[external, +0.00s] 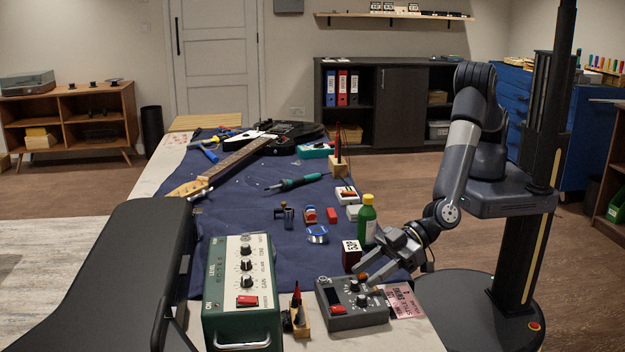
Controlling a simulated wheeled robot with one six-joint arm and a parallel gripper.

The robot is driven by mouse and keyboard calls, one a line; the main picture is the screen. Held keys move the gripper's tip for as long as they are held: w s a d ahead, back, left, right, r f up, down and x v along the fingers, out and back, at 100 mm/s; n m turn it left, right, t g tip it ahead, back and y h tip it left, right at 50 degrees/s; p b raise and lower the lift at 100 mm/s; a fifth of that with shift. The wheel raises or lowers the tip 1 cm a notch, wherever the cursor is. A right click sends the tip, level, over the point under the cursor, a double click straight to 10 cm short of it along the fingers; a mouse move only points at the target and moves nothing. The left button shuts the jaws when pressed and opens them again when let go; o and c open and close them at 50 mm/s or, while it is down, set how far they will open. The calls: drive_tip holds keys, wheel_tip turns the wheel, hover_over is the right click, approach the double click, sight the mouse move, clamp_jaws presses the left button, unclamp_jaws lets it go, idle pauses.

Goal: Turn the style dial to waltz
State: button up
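A dark grey box (348,312) stands at the front right end of the bench. Its top carries several dark knobs, an orange-topped part and a red switch (338,309). The labels are too small to read, so I cannot tell which knob is the style dial or where it points. My gripper (363,276) reaches down from the right over the back right part of the box. Its two fingers look spread apart, with the orange-topped part (363,275) showing between their tips. I cannot tell whether either finger touches it.
A green amplifier (241,320) with knobs stands left of the box, with a small wooden tool holder (301,323) between them. A green bottle (366,222) and a dark cube with a white label (351,256) stand behind. A pink card (402,300) lies to the right.

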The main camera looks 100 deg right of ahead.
drive_tip(key=v, duration=0.8)
drive_tip(key=shift+s+r+b, duration=0.15)
drive_tip(key=shift+s+b, duration=0.2)
drive_tip(key=shift+b, duration=0.1)
drive_tip(key=shift+d, duration=0.15)
drive_tip(key=w+d+n+g+y+b, duration=0.1)
drive_tip(key=d+n+y+b, duration=0.1)
drive_tip(key=b, duration=0.1)
drive_tip(key=w+d+n+g+y+b, duration=0.2)
drive_tip(key=n+y+b, duration=0.1)
drive_tip(key=shift+w+d+b, duration=0.2)
drive_tip(key=shift+d+b, duration=0.05)
drive_tip(key=shift+b, duration=0.1)
drive_tip(key=shift+g, duration=0.3)
drive_tip(key=p+x, duration=0.1)
drive_tip(key=x, duration=1)
drive_tip(key=shift+s, duration=0.1)
drive_tip(key=shift+r, duration=0.1)
clamp_jaws()
